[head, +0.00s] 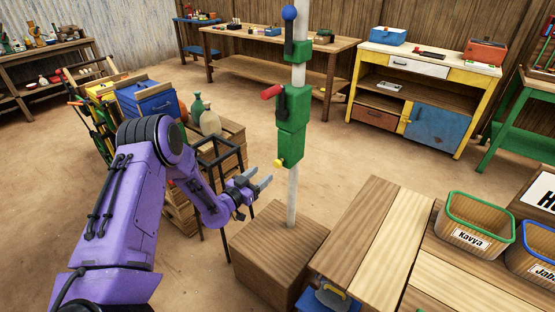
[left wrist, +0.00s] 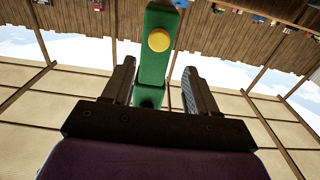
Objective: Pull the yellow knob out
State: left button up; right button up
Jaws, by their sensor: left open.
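The yellow knob (head: 279,163) sticks out from the lower left side of a green housing (head: 291,130) on a pale upright post (head: 293,190). My left gripper (head: 263,180) is just below and to the left of the knob, its jaws apart and empty. In the left wrist view the knob (left wrist: 158,40) shows round and face-on, beyond the open fingers (left wrist: 160,85) and above the gap between them. The green housing (left wrist: 155,75) fills part of that gap. The fingers look clear of the knob. My right gripper is not in view.
The post stands on a wooden block (head: 275,250). A red handle (head: 271,92) and a blue ball (head: 289,13) are higher on the post. A dark stool frame (head: 222,150) and crates are behind my left arm. A wooden table (head: 375,235) with labelled baskets (head: 478,222) is at the right.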

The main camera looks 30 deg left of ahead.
aim_at(277, 164)
pick_arm(q)
jog(key=w, duration=0.6)
jog(key=w+d, duration=0.1)
jog(key=w, duration=0.3)
jog(key=shift+f+p, duration=0.2)
jog(key=shift+p, duration=0.15)
jog(key=shift+s, duration=0.1)
grip_shut()
jog(key=shift+d, duration=0.1)
